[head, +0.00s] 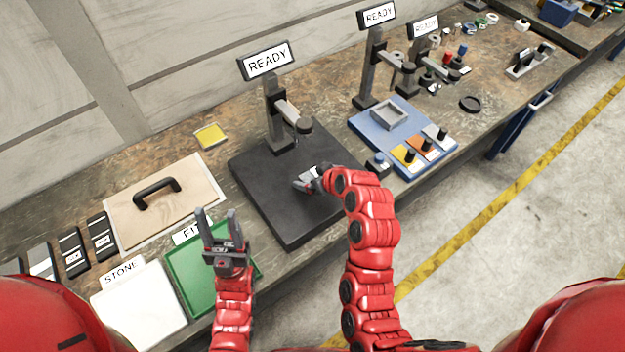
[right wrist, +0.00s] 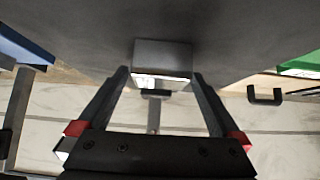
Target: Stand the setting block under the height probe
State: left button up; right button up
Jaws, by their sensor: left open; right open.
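The height probe (head: 304,125) hangs from a short arm on a dark stand with a READY sign, above a black base plate (head: 262,172). In the right wrist view a grey block (right wrist: 163,52), seemingly the setting block, stands on the dark plate. It lies between or just beyond the tips of my open right gripper (right wrist: 160,76); I cannot tell if they touch it. In the head view my right gripper (head: 306,180) is low over the plate, in front of the probe and not under it. There the block is hard to make out. My left gripper (head: 216,222) is open and empty above a green mat (head: 190,275).
Left are a white STONE pad (head: 140,308), several dark labelled blocks (head: 73,252) and a board with a black handle (head: 157,190). A yellow pad (head: 210,136) lies behind. A blue fixture (head: 375,128) and two more READY stands are to the right.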

jog(key=shift+f, duration=0.1)
grip_shut()
dwell(0.4)
